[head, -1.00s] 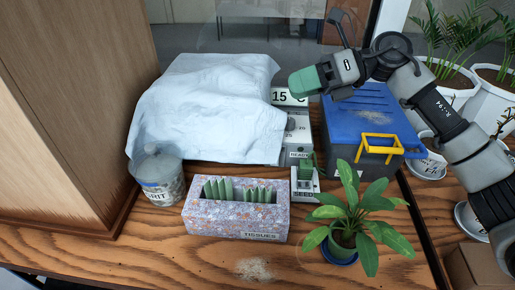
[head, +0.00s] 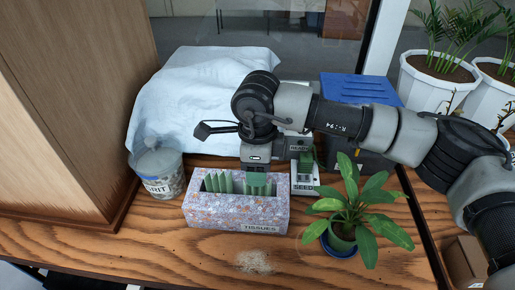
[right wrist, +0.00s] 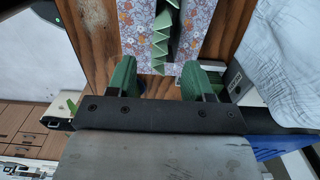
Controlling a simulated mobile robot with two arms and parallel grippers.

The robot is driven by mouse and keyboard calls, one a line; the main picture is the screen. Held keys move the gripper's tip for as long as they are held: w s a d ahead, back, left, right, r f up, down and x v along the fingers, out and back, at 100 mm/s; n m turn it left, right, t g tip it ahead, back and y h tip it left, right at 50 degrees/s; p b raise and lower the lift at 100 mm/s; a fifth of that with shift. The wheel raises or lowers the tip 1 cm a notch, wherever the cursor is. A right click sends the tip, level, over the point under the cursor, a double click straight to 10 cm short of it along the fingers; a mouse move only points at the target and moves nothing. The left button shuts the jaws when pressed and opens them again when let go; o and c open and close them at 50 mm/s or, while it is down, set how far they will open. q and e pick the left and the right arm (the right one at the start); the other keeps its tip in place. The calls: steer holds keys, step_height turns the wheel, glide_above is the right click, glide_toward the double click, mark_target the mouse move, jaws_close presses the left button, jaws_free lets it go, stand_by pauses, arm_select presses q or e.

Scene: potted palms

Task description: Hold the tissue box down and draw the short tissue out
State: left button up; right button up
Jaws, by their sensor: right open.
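The tissue box (head: 237,214) is floral-patterned, marked TISSUES, and stands on the wooden table. Green tissues (head: 218,182) stand up in its open slot at the left. The slot's right part is largely hidden by my right gripper (head: 257,184), which points down over it with green fingers. In the right wrist view, my right gripper (right wrist: 162,74) is open, its fingers apart. The zigzag tissue edges (right wrist: 161,40) and the box (right wrist: 196,25) show beyond the fingers, with nothing gripped. I cannot tell which tissue is the short one. My left gripper is out of view.
A GRIT jar (head: 158,173) stands left of the box, with a white cloth (head: 190,100) behind. A blue-lidded case (head: 350,88) is partly behind my arm. The front table is clear except scattered grit (head: 254,262).

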mark_target(257, 194)
steer(key=shift+f, duration=2.8)
steer(key=shift+c, duration=0.3)
